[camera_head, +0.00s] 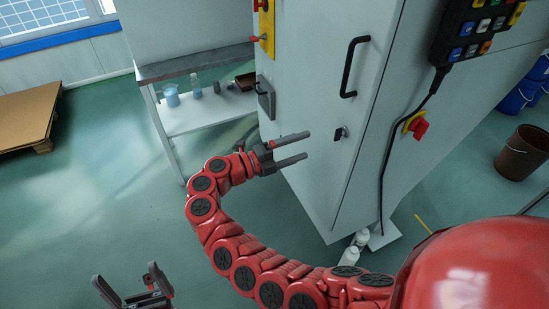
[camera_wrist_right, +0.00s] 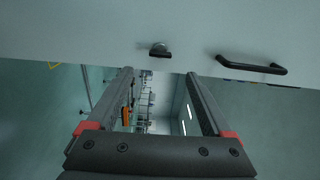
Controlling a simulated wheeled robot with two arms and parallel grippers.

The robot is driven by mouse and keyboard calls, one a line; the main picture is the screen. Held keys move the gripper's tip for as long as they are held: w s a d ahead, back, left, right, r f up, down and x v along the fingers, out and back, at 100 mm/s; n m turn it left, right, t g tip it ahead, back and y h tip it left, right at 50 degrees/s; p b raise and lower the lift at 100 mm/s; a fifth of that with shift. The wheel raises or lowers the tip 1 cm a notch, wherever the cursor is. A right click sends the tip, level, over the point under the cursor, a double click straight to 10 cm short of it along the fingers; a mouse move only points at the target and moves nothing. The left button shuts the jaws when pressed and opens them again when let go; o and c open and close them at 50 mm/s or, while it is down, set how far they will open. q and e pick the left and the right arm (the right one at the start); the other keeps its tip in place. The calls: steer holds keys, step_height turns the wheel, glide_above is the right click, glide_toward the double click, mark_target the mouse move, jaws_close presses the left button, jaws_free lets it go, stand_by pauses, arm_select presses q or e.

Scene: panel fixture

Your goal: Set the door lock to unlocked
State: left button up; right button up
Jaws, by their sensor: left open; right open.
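The door lock (camera_head: 341,132) is a small dark knob on a round metal base, on the pale cabinet door (camera_head: 318,110) below the black handle. In the right wrist view the lock (camera_wrist_right: 160,50) shows a dark lever lying roughly parallel to the handle; I cannot tell which setting this is. My right gripper (camera_head: 307,145) is open and empty, left of the lock in the head view and apart from it. In the right wrist view the lock lies just beyond the gap between its fingertips (camera_wrist_right: 159,73). My left gripper (camera_head: 125,278) is open and empty at the bottom left.
The black door handle (camera_head: 349,68) stands out above the lock. A pendant (camera_head: 478,28) hangs on the cabinet side with its cable, near a red-yellow switch (camera_head: 416,125). White bottles (camera_head: 357,240) stand at the cabinet foot. A side table (camera_head: 205,110) stands behind my right gripper.

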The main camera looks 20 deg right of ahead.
steer(key=a+b, duration=0.3)
steer(key=a, duration=0.4)
steer(key=shift+s+a, duration=0.3)
stand_by(0.3)
